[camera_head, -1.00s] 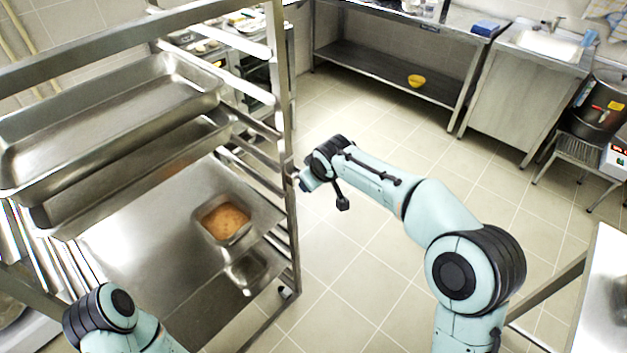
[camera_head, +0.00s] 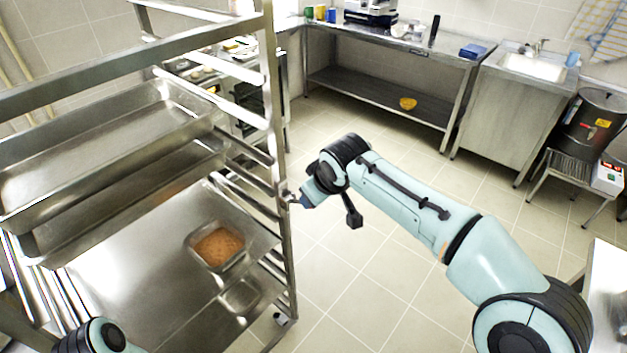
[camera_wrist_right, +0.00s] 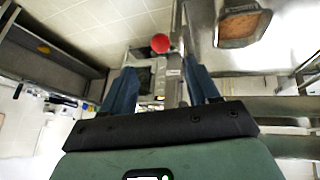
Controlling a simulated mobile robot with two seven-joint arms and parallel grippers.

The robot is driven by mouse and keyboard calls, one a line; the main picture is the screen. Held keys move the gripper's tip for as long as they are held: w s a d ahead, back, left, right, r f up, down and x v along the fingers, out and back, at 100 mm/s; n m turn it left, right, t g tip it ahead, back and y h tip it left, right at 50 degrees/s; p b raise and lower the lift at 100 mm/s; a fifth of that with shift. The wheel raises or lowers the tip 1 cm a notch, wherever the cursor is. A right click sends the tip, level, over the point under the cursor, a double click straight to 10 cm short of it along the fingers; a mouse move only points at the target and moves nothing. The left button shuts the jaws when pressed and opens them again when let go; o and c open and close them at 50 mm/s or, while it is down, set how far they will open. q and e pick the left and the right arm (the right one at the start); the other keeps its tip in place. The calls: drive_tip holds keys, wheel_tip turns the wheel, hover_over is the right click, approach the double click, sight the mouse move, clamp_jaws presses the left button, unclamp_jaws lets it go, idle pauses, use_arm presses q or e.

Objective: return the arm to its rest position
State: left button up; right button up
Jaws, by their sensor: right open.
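My right arm reaches in from the lower right in the head view. Its gripper (camera_head: 294,201) is at the front upright of the metal rack (camera_head: 280,150); whether it touches the post cannot be told. In the right wrist view the two blue fingers (camera_wrist_right: 163,88) are apart, with nothing clearly held between them. A rack post shows behind and between them. Of my left arm only a rounded joint shows at the lower left of the head view; its gripper is out of view.
The rack holds large empty trays (camera_head: 100,150) and a small pan of orange-brown food (camera_head: 218,248). A red round thing (camera_wrist_right: 160,43) shows beyond the fingers. A steel table (camera_head: 400,45), sink (camera_head: 530,65) and stockpot (camera_head: 592,125) stand behind. Open tiled floor lies right of the rack.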

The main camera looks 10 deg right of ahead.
drive_tip(key=s+a+f+m+g+y, duration=0.15)
drive_tip(key=s+f, duration=0.35)
drive_tip(key=f, duration=1.3)
drive_tip(key=s+f+m+g+y, duration=0.1)
drive_tip(key=s+f+m+g, duration=0.3)
drive_tip(key=f, duration=1.4)
drive_tip(key=s+f+m, duration=0.1)
drive_tip(key=s+f, duration=0.3)
drive_tip(key=s, duration=0.4)
drive_tip(key=s+d+f+m+g, duration=0.1)
drive_tip(key=s+f+m, duration=0.1)
drive_tip(key=s+f, duration=0.3)
drive_tip(key=s+d+f+m+g, duration=0.1)
drive_tip(key=s+f, duration=0.4)
drive_tip(key=s, duration=0.7)
drive_tip(key=shift+s, duration=0.3)
